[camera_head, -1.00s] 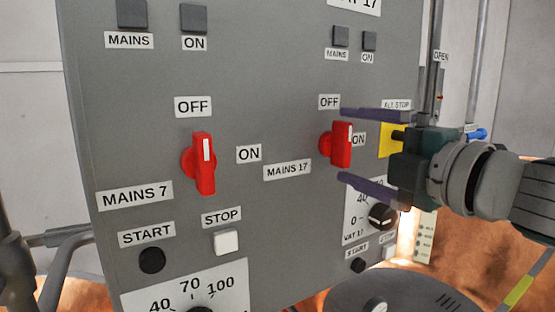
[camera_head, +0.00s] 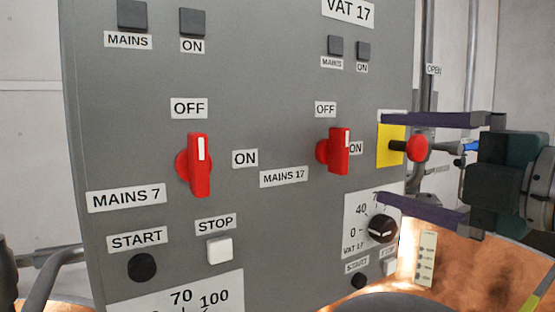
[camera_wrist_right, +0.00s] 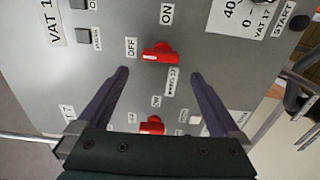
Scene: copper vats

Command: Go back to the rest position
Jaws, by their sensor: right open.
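My right gripper (camera_head: 380,158) comes in from the right in the head view, open and empty, with its purple fingers one above the other. In the head view its fingertips are to the right of the red MAINS 17 switch (camera_head: 339,150), and they do not touch it. The switch handle stands upright. The red MAINS 7 switch (camera_head: 200,165) further left is also upright. In the right wrist view the open gripper (camera_wrist_right: 160,72) faces the panel, with a red switch (camera_wrist_right: 160,52) beyond the fingertips. My left gripper is not seen.
The grey control panel (camera_head: 270,220) fills the middle. A red stop button (camera_head: 417,148) on a yellow plate (camera_head: 390,145) shows between the fingers in the head view. A black VAT 17 dial (camera_head: 382,228) lies below the lower finger. Copper vat surface (camera_head: 470,270) is at lower right.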

